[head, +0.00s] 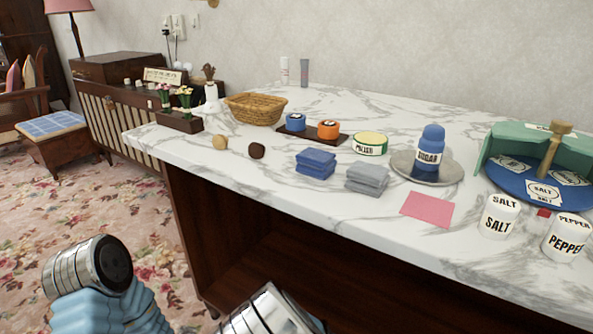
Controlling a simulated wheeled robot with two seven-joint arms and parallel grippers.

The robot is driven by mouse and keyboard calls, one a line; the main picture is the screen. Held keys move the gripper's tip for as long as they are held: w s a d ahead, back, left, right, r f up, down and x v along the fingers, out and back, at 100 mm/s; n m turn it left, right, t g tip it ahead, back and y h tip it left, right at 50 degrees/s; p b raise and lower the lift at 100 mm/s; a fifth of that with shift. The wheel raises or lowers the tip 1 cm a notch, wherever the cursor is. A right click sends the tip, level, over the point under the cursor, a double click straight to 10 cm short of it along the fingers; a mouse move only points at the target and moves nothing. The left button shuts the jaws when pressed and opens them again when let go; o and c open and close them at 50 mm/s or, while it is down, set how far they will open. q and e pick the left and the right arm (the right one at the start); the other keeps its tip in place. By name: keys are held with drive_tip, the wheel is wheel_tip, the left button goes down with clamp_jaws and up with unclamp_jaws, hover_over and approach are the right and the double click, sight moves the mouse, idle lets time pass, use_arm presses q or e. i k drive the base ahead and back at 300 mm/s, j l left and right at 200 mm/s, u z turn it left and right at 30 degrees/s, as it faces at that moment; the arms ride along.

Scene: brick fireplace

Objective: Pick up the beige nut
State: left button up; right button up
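The beige nut (219,142) is a small, round, tan thing on the white marble counter top (290,190), near its front left edge. A dark brown nut (257,150) lies a short way to its right, apart from it. Nothing covers the beige nut. Metal and light-blue parts of my arms show at the bottom left and bottom centre, below the counter and well short of the nut. No gripper fingers show in the head view.
A dark planter with flowers (180,121) and a wicker basket (255,108) stand behind the nuts. Folded blue cloths (316,163) and grey cloths (367,179) lie to the right. The counter directly around the beige nut is clear.

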sight(220, 142)
drive_tip(key=k, duration=0.85)
